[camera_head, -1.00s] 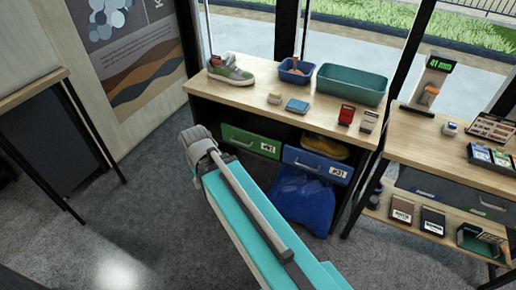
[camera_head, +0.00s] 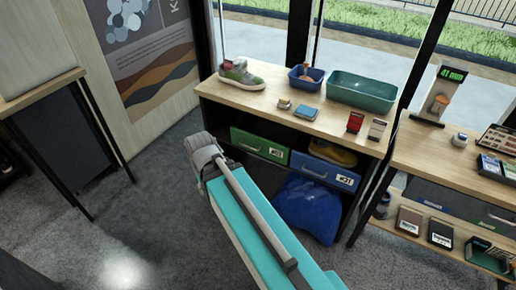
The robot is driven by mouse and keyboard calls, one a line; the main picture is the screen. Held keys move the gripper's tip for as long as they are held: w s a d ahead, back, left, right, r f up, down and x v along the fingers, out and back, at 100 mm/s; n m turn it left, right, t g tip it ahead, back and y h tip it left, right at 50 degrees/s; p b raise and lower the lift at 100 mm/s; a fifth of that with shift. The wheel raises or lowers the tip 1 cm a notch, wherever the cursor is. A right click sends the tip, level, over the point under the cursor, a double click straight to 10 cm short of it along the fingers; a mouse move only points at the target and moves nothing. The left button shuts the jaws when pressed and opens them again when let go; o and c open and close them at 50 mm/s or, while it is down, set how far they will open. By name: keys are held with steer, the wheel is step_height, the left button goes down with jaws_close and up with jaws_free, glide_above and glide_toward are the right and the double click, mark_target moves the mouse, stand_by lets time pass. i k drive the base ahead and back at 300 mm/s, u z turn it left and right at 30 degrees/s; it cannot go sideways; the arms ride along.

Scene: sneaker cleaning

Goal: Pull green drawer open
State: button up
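The green drawer (camera_head: 259,145) sits under the left half of the wooden counter, with a pale label at its right and a handle bar on its front. It appears shut, level with the cabinet front. My teal arm reaches up from the bottom of the view, and its grey end (camera_head: 201,150) is just left of and in front of the drawer. The gripper's fingers cannot be made out, so I cannot tell whether it is open or touching the handle.
A blue drawer (camera_head: 325,171) is right of the green one, with a yellow item above it and a blue bag (camera_head: 308,207) below. The counter (camera_head: 283,98) holds a sneaker (camera_head: 240,75) and a green bin (camera_head: 361,91). A second shelf unit stands right.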

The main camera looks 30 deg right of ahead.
mark_target(271, 130)
steer(key=u, duration=0.2)
steer(key=i, duration=1)
steer(key=u, duration=0.85)
steer(key=k, duration=0.85)
